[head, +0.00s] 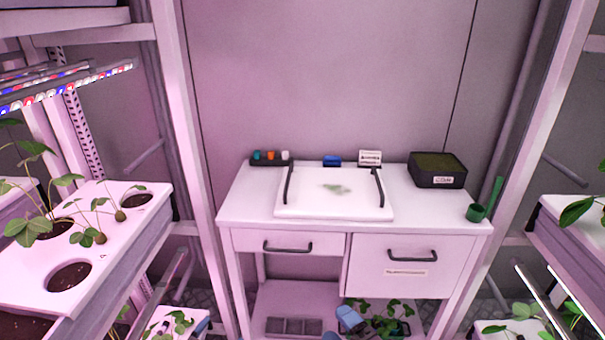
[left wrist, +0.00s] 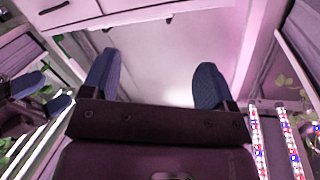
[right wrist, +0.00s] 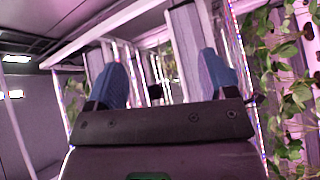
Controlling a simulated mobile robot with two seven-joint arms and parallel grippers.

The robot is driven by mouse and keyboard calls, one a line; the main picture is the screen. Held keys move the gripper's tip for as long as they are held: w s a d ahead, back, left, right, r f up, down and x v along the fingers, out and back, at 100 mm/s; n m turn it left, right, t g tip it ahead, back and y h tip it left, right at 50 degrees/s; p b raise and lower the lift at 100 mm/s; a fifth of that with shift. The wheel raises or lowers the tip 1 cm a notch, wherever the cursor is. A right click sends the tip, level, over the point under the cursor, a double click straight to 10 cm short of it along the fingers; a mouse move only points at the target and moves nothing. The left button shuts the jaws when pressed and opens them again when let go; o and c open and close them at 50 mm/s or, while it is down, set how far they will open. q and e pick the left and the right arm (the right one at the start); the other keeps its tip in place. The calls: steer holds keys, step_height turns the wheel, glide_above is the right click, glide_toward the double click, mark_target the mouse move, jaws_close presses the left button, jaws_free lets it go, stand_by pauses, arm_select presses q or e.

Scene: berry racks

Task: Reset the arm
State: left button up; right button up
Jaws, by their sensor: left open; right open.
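My right gripper (head: 342,325) shows at the bottom of the head view as blue fingers, low in front of the desk. In the right wrist view its two blue fingers (right wrist: 165,62) are spread wide with nothing between them. My left gripper (left wrist: 158,62) shows in the left wrist view, also with its blue fingers spread and empty. I do not make it out in the head view. Neither gripper touches anything that I can see.
Plant racks stand left (head: 110,225) and right (head: 565,240). Strawberry plants (head: 385,318) show low by the desk.

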arm_select(q)
steer(key=s+a+f+n+g+y, duration=0.2)
steer(key=s+a, duration=0.3)
steer(key=s, duration=0.3)
steer(key=s+a+f+n+g+y, duration=0.2)
steer(key=s+a+f+n+y, duration=0.1)
steer(key=s, duration=0.5)
steer(key=shift+s+a+n+g, duration=0.35)
steer(key=shift+a+n, duration=0.5)
steer(key=shift+n, duration=0.35)
arm_select(e)
steer(key=s+d+f+m+g+h, duration=0.2)
steer(key=s+d+f+m+h, duration=0.3)
steer(key=s+d+m, duration=0.3)
steer(key=s+d+f+m+g+h, duration=0.1)
steer(key=s+d+f+m+h, duration=0.4)
steer(key=d+m, duration=0.7)
steer(key=s+h, duration=0.1)
steer(key=s, duration=0.1)
steer(key=shift+s+d+f+m+g, duration=0.15)
steer(key=shift+s+f+m+g, duration=0.05)
steer(key=shift+s+m+g, duration=0.2)
arm_select(q)
steer(key=shift+f, duration=0.1)
arm_select(e)
steer(key=shift+c, duration=0.3)
